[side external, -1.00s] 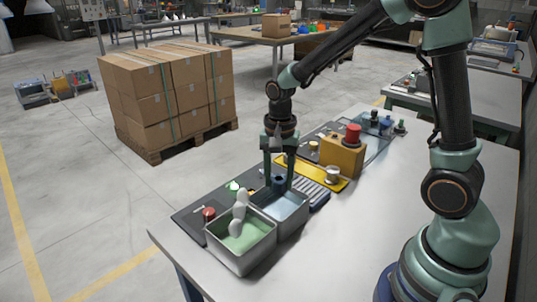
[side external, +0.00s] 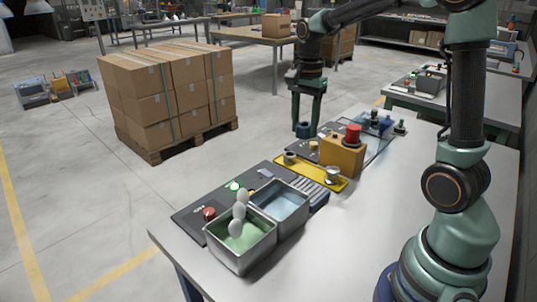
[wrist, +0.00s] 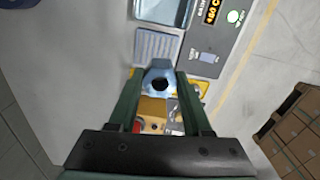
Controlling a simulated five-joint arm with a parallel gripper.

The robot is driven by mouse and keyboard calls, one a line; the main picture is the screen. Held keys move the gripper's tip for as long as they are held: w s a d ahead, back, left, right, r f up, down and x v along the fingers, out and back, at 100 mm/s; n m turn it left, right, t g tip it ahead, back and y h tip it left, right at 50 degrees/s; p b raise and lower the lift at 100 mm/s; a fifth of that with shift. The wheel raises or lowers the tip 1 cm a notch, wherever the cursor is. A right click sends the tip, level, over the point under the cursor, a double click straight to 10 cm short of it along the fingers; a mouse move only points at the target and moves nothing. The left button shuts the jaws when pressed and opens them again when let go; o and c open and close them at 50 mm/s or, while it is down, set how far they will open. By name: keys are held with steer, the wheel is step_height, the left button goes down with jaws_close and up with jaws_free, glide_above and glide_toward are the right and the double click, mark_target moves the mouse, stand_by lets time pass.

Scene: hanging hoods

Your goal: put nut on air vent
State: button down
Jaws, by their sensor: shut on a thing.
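The nut, a dark blue-grey ring, (side external: 303,130) is held between the fingertips of my gripper (side external: 305,126), high above the bench's far edge. In the wrist view the nut (wrist: 160,87) shows its dark hole and bluish rim, with my gripper's fingers (wrist: 160,92) on either side. The air vent, a light grey slatted plate, (side external: 306,189) lies on the bench right of the blue-lined basin. It also shows in the wrist view (wrist: 155,48), beyond the nut. My gripper is clear of the vent.
A blue-lined basin (side external: 308,207) and a green-lined basin (side external: 243,262) stand at the near left; a white object (side external: 240,212) leans in the green one. A yellow tray (side external: 311,174) with small cups and a yellow box with a red button (side external: 342,157) stand beyond the vent.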

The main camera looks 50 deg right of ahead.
mark_target(307, 189)
steer(key=shift+m, duration=0.6)
steer(key=f, duration=0.5)
steer(key=d+f, duration=0.1)
steer(key=f, duration=0.5)
steer(key=d+f, duration=0.1)
steer(key=f, duration=0.5)
steer(key=shift+s+d+f, duration=0.2)
steer(key=shift+s, duration=0.15)
steer(key=shift+f, duration=0.1)
steer(key=shift+c, duration=1.7)
jaws_free()
